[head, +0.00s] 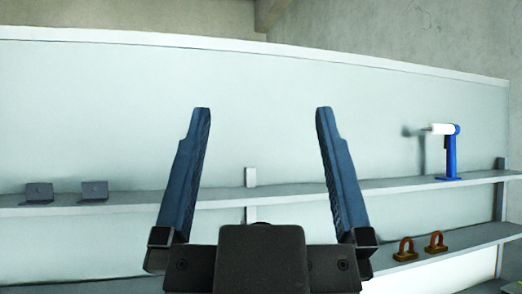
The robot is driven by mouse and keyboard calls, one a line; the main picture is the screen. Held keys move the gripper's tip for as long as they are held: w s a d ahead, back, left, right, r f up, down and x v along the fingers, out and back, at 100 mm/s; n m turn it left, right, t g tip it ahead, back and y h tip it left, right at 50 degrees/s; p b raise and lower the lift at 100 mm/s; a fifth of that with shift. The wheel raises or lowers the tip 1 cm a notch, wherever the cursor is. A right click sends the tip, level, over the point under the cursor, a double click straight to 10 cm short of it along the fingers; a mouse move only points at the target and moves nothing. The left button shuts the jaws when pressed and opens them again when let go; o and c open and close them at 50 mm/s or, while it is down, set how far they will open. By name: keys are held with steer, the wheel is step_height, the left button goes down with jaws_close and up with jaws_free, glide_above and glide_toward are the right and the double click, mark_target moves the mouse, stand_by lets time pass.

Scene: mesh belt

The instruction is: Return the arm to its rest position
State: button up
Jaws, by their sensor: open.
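My gripper (262,112) fills the lower middle of the head view. Its two long dark blue fingers point up and stand wide apart, with nothing between them but the view of the pale panel behind. The gripper is open and empty. Its black body covers the bottom middle of the view and hides part of the shelves behind it. The rest of my arm is not clearly visible.
A long upper shelf (110,203) runs across a pale panel (265,75). Two small grey items (39,192) (94,191) sit on its left. A blue stand with a white roll (450,155) is at right. Two brown handled items (405,250) (436,242) lie on the lower shelf (455,249).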

step_height(320, 180, down, 7)
steer(key=b, duration=0.7)
steer(key=shift+a, duration=0.15)
steer(key=shift+w+f, duration=0.1)
stand_by(0.4)
